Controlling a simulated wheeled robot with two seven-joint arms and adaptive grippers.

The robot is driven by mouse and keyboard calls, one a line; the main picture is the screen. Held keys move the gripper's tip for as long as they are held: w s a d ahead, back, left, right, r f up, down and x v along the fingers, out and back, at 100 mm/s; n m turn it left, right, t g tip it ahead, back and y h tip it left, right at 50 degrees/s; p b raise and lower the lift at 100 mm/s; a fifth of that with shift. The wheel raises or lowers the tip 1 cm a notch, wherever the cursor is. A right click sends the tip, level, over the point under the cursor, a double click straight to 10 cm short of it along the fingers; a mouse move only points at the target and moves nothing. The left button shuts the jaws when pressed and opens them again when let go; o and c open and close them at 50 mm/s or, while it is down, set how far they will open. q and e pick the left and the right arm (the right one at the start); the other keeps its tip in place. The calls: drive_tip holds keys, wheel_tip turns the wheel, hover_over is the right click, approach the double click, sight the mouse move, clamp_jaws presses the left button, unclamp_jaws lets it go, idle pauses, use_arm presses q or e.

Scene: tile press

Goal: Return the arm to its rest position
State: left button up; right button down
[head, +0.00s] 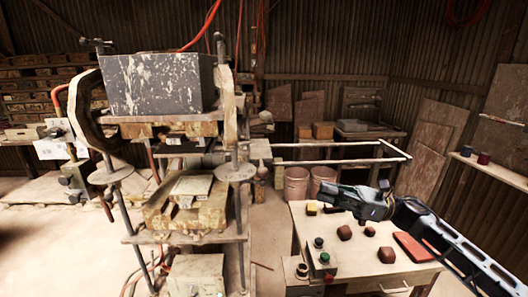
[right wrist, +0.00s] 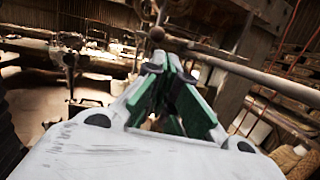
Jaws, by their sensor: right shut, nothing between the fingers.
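My right arm comes in from the right edge in the head view. Its gripper (head: 328,192) hangs in the air over the back left part of the white worktable (head: 312,236), pointing left toward the tile press (head: 195,185). The gripper is shut and empty. In the right wrist view, the same gripper (right wrist: 168,62) shows its green pads drawn together at the tips, with nothing between them. My left gripper is in neither view.
Several brown lumps (head: 344,232), a yellow piece (head: 312,208) and a red slab (head: 412,246) lie on the worktable. A control box (head: 322,258) with buttons sits at its front left. Two pinkish buckets (head: 297,183) stand behind. A shelf (head: 490,172) is on the right wall.

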drive_tip(key=w+a+f+m+t+h, duration=0.2)
drive_tip(key=w+f+m+t+h, duration=0.25)
drive_tip(key=m+t, duration=0.9)
drive_tip(key=s+d+f+m+g+h, duration=0.25)
drive_tip(key=f+m+h, duration=0.45)
drive_tip(key=f+m, duration=0.45)
drive_tip(key=s+d+f+m+g+h, duration=0.25)
drive_tip(key=f+m+h, duration=0.5)
drive_tip(key=m, duration=0.65)
drive_tip(key=s+a+f+m+g, duration=0.1)
drive_tip(key=s+f+m+g, duration=0.5)
drive_tip(key=s, duration=0.6)
drive_tip(key=s+f+m+g, duration=0.4)
drive_tip(key=s+f, duration=0.4)
drive_tip(key=s, duration=0.3)
wheel_tip(320, 180, down, 33)
drive_tip(key=s, duration=0.3)
drive_tip(key=s+d+f+g, duration=0.1)
drive_tip(key=s+d+f, duration=0.1)
drive_tip(key=s+f, duration=0.7)
drive_tip(key=s+d+f+g, duration=0.1)
drive_tip(key=s+d+f, duration=0.1)
drive_tip(key=s+f, duration=0.8)
drive_tip(key=s, duration=0.3)
drive_tip(key=shift+h, duration=0.4)
